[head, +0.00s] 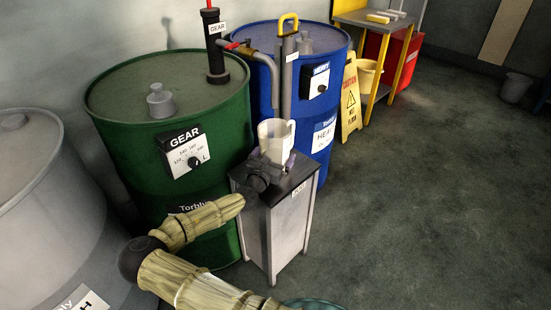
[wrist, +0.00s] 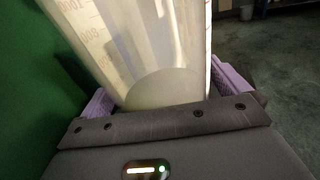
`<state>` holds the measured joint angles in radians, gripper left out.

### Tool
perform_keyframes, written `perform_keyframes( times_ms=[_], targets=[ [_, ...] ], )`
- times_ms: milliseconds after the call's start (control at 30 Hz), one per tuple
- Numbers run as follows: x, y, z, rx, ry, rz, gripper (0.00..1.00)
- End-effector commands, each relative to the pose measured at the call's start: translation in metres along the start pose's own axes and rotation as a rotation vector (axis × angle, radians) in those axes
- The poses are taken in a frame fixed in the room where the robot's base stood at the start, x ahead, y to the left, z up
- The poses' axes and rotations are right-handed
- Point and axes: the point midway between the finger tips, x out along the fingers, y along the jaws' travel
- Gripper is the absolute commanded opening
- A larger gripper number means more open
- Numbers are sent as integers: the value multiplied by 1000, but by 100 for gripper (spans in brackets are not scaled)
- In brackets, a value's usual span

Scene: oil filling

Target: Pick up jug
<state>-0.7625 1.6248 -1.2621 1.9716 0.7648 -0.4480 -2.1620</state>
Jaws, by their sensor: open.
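The jug (head: 277,136) is a whitish, translucent measuring jug. It stands on the dark top of a small grey stand (head: 291,190) in front of the drums. In the wrist view the jug (wrist: 165,45) fills the upper middle, with reddish scale marks on its left side. My gripper (head: 276,163) is at the jug, reaching in from the front left. In the wrist view the purple fingers of my gripper (wrist: 160,88) are apart, one on each side of the jug. Whether they touch it is hidden.
A green GEAR drum (head: 173,130) stands close on the left, with a blue drum (head: 309,90) behind the stand. A grey drum (head: 45,210) is at the far left. A yellow caution sign (head: 350,100) stands behind. The floor to the right is clear.

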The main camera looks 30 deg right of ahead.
Motion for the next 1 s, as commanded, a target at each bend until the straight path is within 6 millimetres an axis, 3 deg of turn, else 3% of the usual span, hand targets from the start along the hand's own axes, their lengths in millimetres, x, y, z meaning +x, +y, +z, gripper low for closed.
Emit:
perform_keyframes(
  times_ms=[267,500,567,1000],
  targets=[
    [0,0,0,0,0,0,100],
    [0,0,0,0,0,0,54],
    [0,0,1,0,-2,0,49],
    [-1,-1,6,-1,-2,0,49]
  ],
)
